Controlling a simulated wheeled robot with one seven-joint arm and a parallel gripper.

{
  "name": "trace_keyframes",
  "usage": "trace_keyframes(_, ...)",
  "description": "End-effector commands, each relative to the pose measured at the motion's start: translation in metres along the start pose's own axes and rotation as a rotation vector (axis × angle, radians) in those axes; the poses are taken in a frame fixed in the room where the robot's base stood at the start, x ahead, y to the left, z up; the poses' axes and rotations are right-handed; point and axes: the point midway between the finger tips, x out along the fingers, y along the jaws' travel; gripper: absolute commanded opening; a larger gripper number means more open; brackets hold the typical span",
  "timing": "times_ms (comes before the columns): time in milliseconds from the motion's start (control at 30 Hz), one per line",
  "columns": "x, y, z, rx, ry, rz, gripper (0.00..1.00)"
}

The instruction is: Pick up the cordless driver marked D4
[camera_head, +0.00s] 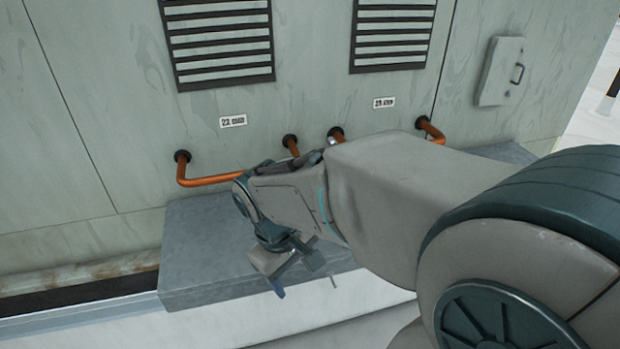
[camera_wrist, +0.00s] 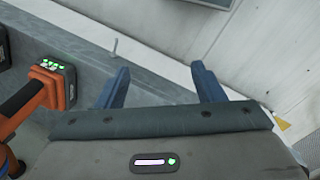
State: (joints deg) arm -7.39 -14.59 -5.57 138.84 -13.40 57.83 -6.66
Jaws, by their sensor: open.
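My gripper (camera_head: 307,284) is open and empty, just in front of the grey ledge's front edge in the head view. In the wrist view its two blue fingers (camera_wrist: 160,75) stand apart, with nothing between them. An orange and black cordless driver (camera_wrist: 36,92) lies on the ledge at the left of the wrist view, apart from the fingers. Its battery end has green lights. Part of another dark tool or battery (camera_wrist: 3,50) shows at the far left edge. No D4 mark can be read. No driver shows in the head view, where my arm covers part of the ledge.
The grey ledge (camera_head: 205,250) runs along the base of a cabinet wall (camera_head: 85,120) with louvred vents (camera_head: 218,45). Orange pipes (camera_head: 210,181) come out above the ledge. A small upright peg (camera_wrist: 115,47) shows in the wrist view. The ledge's left part looks clear.

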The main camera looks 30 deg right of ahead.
Motion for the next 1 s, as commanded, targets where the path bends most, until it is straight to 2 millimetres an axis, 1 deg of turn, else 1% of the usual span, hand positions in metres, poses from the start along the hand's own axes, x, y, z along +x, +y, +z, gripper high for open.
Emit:
trace_keyframes(33, 0.006, 0.006, -0.004, -0.078, -0.076, 0.030, 0.62)
trace_keyframes(100, 0.014, 0.017, -0.007, -0.180, -0.172, 0.077, 0.62)
trace_keyframes(300, 0.031, 0.051, -0.020, -0.463, -0.462, 0.219, 0.62)
trace_keyframes(467, 0.036, 0.079, -0.037, -0.678, -0.709, 0.345, 0.62)
trace_keyframes(600, 0.035, 0.099, -0.059, -0.849, -0.932, 0.463, 0.62)
trace_keyframes(800, 0.028, 0.114, -0.091, -1.018, -1.191, 0.607, 0.62)
trace_keyframes(900, 0.025, 0.117, -0.102, -1.062, -1.270, 0.652, 0.62)
trace_keyframes(1000, 0.023, 0.119, -0.108, -1.085, -1.312, 0.676, 0.62)
